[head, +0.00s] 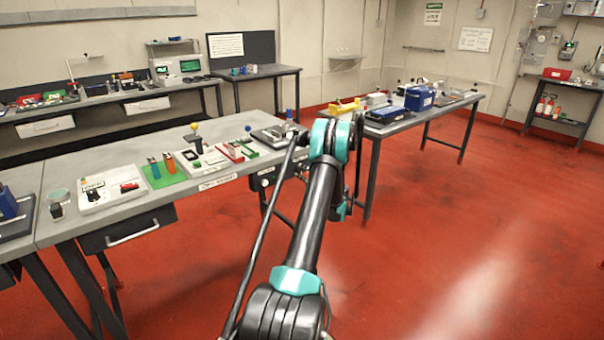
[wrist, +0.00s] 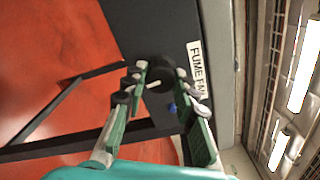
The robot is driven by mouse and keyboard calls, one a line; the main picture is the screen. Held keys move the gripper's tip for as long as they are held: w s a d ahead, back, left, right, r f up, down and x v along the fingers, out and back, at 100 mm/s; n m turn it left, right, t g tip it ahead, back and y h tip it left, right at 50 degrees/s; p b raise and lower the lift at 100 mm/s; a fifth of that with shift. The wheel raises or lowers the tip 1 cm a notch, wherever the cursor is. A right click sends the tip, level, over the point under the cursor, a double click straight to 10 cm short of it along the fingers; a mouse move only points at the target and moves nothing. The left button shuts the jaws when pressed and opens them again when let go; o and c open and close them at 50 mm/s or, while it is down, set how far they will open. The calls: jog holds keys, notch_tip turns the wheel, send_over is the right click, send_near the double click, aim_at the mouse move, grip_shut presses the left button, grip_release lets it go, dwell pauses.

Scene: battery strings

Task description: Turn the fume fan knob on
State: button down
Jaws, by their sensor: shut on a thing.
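In the wrist view, the dark round fume fan knob (wrist: 158,80) sits on a dark panel (wrist: 150,28) under the bench edge. A white label (wrist: 197,62) reading "FUME FA", cut off at its end, is beside it. My gripper (wrist: 161,70) has its two green fingers on either side of the knob and is shut on it. In the head view, my arm hides the gripper and the knob.
A small blue part (wrist: 172,107) shows beside the knob. In the head view, the grey bench (head: 110,158) carries several small devices, with a drawer (head: 130,228) under its front edge. A second table (head: 400,128) stands beyond my arm. The red floor (head: 450,230) at right is clear.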

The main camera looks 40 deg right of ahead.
jog(key=n, duration=0.8)
jog(key=shift+n, duration=0.4)
jog(key=n, duration=0.4)
jog(key=shift+n, duration=1.8)
jog(key=c, duration=1.2)
grip_release()
